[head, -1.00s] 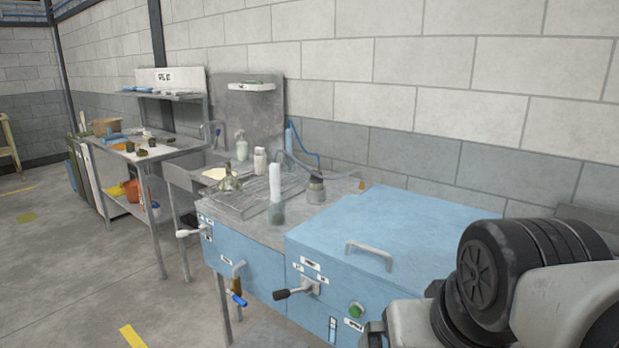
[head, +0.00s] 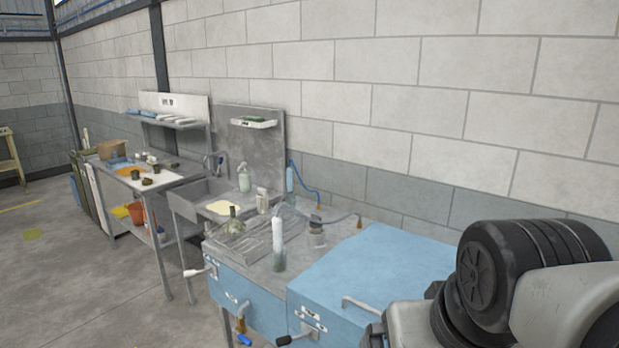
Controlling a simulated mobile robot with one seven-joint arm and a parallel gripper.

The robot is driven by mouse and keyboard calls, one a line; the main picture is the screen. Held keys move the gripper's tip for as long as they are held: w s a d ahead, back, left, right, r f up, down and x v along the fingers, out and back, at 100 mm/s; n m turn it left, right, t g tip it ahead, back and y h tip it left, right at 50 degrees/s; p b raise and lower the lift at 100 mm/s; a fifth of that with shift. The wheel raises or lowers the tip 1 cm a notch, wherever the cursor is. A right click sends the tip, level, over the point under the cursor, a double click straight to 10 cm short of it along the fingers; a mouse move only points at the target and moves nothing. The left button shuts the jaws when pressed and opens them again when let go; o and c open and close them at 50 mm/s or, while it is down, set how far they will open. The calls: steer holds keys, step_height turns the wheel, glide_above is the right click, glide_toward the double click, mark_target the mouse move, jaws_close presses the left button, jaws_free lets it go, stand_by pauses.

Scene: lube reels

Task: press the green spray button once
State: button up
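The green spray button is not in view now; the lower front of the blue lidded cabinet (head: 375,260) is cut off by the bottom edge of the head view. A metal lid handle (head: 360,305) and a black-knobbed lever (head: 290,340) show on that cabinet. My arm fills the lower right and covers the cabinet's right part. My gripper cannot be made out in this view.
Left of the lid is a metal drain top (head: 245,240) with a clear-and-white cylinder (head: 279,240) and a small jar (head: 317,234). Beyond are a sink (head: 195,200) and a cluttered workbench (head: 150,172). Open floor (head: 90,270) lies at the left.

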jaws_close()
stand_by(0.3)
stand_by(1.2)
